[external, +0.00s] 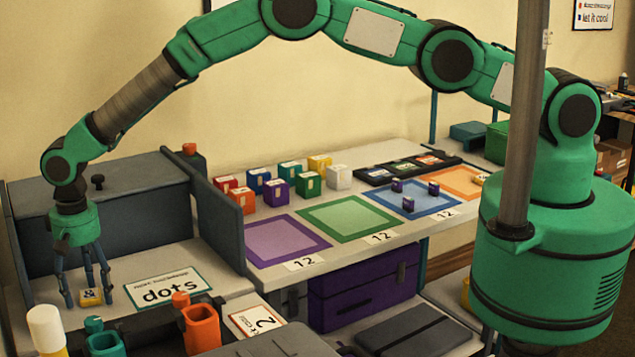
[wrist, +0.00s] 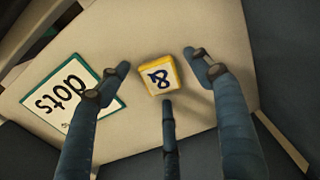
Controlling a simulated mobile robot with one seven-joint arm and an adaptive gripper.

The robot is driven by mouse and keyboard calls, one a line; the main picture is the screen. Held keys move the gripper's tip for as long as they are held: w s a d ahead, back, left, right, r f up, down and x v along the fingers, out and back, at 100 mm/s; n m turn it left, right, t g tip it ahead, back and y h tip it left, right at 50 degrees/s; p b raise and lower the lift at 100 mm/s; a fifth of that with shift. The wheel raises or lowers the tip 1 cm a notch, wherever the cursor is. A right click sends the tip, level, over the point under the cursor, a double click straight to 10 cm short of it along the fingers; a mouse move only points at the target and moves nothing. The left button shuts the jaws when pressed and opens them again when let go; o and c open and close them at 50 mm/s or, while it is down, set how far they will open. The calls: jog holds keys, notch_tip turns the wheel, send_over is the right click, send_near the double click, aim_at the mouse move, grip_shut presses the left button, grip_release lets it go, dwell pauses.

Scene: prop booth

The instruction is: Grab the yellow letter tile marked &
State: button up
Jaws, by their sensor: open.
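The yellow letter tile (external: 90,297) is a small block with a white face and a dark & mark. It lies on the pale surface at the left in the external view, left of the "dots" card. In the wrist view the tile (wrist: 158,75) sits near the middle. My gripper (external: 88,290) points down over the tile with its fingers spread around it. In the wrist view my gripper (wrist: 160,85) is open, with one finger on each side of the tile and a third just below it. I see gaps between the side fingers and the tile.
The "dots" card (external: 168,289) lies right of the tile. A dark blue panel (external: 215,215) stands between this surface and the table with coloured mats (external: 345,203). Orange and green containers (external: 201,325) stand in front.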

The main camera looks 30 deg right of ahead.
aim_at(89, 294)
jog(key=shift+c, duration=0.5)
jog(key=c, duration=0.9)
jog(key=shift+r, duration=0.1)
jog(key=shift+r, duration=1.65)
jog(key=s+d, duration=0.2)
jog(key=d, duration=0.2)
jog(key=s+d+r, duration=0.1)
jog(key=s+d, duration=0.2)
jog(key=d, duration=0.2)
jog(key=s+d+p, duration=0.1)
jog(key=s+d, duration=0.2)
jog(key=d, duration=0.1)
jog(key=shift+d+r, duration=0.3)
jog(key=shift+d, duration=0.1)
